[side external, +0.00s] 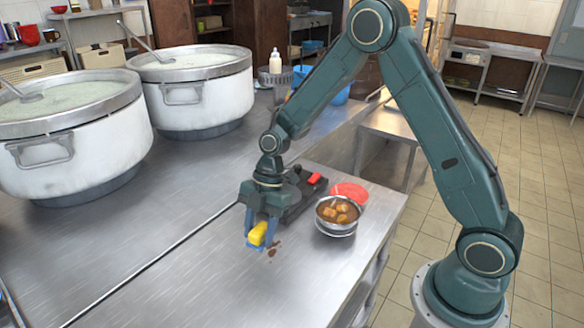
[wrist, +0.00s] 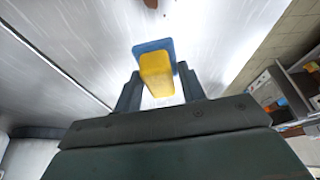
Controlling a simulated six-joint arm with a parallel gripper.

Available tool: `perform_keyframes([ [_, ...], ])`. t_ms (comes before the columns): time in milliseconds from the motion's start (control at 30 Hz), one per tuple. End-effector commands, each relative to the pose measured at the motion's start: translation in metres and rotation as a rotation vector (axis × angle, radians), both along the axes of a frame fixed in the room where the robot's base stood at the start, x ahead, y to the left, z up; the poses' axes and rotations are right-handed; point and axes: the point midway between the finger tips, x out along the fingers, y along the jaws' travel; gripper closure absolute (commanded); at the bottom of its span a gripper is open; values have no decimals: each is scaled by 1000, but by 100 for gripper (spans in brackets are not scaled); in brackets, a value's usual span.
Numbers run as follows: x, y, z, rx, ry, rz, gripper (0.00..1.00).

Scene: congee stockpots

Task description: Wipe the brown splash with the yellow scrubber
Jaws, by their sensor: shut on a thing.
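The yellow scrubber (side external: 258,233) has a yellow grip on a blue pad, and it also shows in the wrist view (wrist: 157,75). My gripper (side external: 261,228) is shut on the yellow grip, with one finger on each side of it in the wrist view (wrist: 160,92). The blue pad points down, at or close above the steel counter; I cannot tell whether it touches. The brown splash (side external: 272,249) is a few small spots on the counter, just right of the pad in the side view. Part of it shows at the top edge of the wrist view (wrist: 151,3).
A metal bowl of brown food chunks (side external: 337,215) stands right of the splash, with a red round item (side external: 350,191) behind it. A dark appliance with a red part (side external: 314,179) is behind my gripper. Two large white stockpots (side external: 75,150) stand left. The front counter is clear.

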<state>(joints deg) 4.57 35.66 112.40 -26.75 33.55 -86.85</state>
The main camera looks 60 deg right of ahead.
Motion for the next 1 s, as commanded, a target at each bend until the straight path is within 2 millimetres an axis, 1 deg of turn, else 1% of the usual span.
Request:
perform_keyframes([
  [667,0,0,-61,0,3,0,78],
  [767,-1,0,-74,-1,5,-1,78],
  [833,1,-7,-75,-1,0,-3,81],
  [867,1,-10,-76,-1,0,-3,85],
  [1000,1,-23,-77,-1,1,-3,85],
])
